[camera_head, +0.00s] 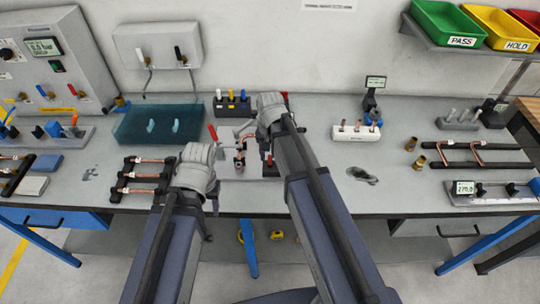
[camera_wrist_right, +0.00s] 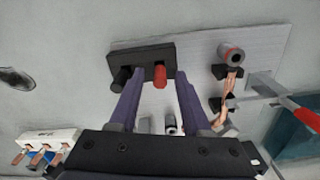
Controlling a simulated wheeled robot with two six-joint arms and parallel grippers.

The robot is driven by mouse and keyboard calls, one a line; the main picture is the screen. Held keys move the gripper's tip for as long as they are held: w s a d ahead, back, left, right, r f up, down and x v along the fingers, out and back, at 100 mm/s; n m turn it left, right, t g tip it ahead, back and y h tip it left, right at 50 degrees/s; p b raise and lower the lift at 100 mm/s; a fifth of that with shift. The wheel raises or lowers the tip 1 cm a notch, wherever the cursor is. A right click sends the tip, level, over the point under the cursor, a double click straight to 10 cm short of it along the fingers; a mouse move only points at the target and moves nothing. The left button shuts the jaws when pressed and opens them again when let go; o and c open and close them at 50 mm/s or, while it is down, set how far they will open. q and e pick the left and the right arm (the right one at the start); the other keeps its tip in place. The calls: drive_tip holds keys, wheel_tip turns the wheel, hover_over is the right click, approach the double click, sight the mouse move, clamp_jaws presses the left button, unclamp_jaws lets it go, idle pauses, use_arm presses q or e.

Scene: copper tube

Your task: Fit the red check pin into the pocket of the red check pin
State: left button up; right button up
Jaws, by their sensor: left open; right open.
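The red check pin (camera_wrist_right: 160,76) stands in the right part of a small black block (camera_wrist_right: 142,54) in the right wrist view, beside a black pin (camera_wrist_right: 121,79). I cannot tell how deep it sits. My right gripper (camera_wrist_right: 158,100) is open and empty; its two fingers lie on either side of the red pin, apart from it. In the head view the right gripper (camera_head: 268,135) is above the block (camera_head: 270,170), its fingers mostly hidden by my arm. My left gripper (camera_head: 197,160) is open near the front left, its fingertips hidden.
Beside the block, a copper tube (camera_wrist_right: 230,88) sits in a fixture with a red-handled clamp (camera_wrist_right: 306,117). A black rack with copper tubes (camera_head: 140,175) is left of my left gripper. A white block (camera_head: 356,132) stands to the right. The bench in front of it is mostly clear.

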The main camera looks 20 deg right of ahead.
wheel_tip(320, 180, up, 12)
drive_tip(key=p, duration=1.2)
drive_tip(key=s+a+n+h, duration=0.1)
drive_tip(key=s+a+n, duration=0.8)
drive_tip(key=s, duration=0.5)
drive_tip(key=shift+s+a+b, duration=0.15)
drive_tip(key=shift+a+b, duration=0.15)
drive_tip(key=shift+a, duration=0.45)
drive_tip(key=shift+f, duration=0.1)
